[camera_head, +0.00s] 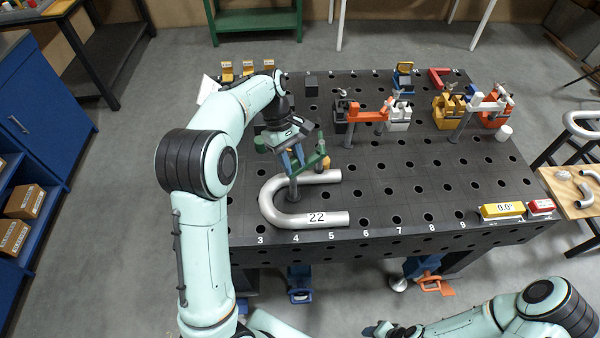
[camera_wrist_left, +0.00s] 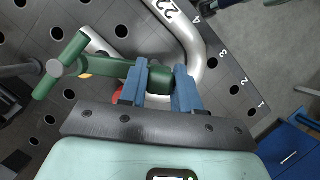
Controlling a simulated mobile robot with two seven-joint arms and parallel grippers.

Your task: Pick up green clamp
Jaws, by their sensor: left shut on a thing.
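The green clamp (camera_head: 316,158) is over the U-shaped metal tube marked 22 (camera_head: 268,205), near the table's front left. My left gripper (camera_head: 292,160) comes down from above with its blue fingers closed on the clamp's body. In the left wrist view the green clamp (camera_wrist_left: 108,68) runs leftward from between the fingers (camera_wrist_left: 160,88), with a T-shaped end at the left. I cannot tell whether the clamp touches the tube or table. My right gripper (camera_head: 380,329) shows only partly at the bottom edge; its jaws are unclear.
The black perforated table (camera_head: 400,205) has a bare middle. Orange, white and yellow clamps (camera_head: 370,114) stand at the back centre and right. A yellow level block (camera_head: 502,211) and a red block (camera_head: 541,207) lie at the front right. Small yellow items (camera_head: 248,68) stand at the back left.

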